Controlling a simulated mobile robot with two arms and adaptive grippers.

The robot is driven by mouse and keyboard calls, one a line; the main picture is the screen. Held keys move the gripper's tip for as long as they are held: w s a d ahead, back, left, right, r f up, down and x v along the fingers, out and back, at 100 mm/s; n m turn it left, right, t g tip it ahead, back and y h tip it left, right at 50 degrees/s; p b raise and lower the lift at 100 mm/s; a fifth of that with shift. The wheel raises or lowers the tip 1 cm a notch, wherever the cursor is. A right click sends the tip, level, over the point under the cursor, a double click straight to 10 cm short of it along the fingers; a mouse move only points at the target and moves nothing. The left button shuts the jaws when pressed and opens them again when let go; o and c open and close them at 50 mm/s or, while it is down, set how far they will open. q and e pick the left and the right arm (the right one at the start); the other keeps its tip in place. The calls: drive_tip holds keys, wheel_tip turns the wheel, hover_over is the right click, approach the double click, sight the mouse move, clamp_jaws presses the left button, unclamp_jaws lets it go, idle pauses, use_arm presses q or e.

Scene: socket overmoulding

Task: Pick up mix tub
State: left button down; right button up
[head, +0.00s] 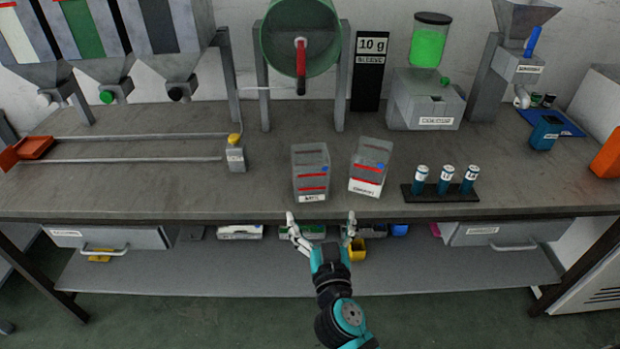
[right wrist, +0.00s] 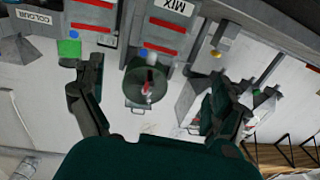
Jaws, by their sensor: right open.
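My left gripper is not in view.
A rack of blue cylinders (head: 440,192) stands right of the tubs. Behind are a green drum (head: 300,40), a 10 g sign (head: 370,70) and a dispenser with a green hopper (head: 430,100). Rails and an orange scoop (head: 34,147) lie left.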

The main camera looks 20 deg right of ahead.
sight(312, 175)
drive_tip(key=w, duration=0.3)
drive_tip(key=w+d+p, duration=0.1)
drive_tip(key=w, duration=0.2)
drive_tip(key=w+d+p, duration=0.1)
drive_tip(key=w, duration=0.3)
drive_tip(key=shift+w, duration=0.1)
drive_tip(key=shift+w+p, duration=0.3)
drive_tip(key=shift+w, duration=0.15)
drive_tip(key=w, duration=0.1)
drive_tip(key=w+p, duration=0.1)
drive_tip(key=w, duration=0.2)
drive_tip(key=shift+w+d+r, duration=0.2)
drive_tip(key=shift+d, duration=0.05)
drive_tip(key=shift+w+d+f, duration=0.1)
drive_tip(key=shift+w, duration=0.2)
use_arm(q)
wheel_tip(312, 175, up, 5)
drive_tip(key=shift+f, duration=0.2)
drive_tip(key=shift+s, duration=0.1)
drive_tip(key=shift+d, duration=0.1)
use_arm(e)
drive_tip(key=c, duration=0.9)
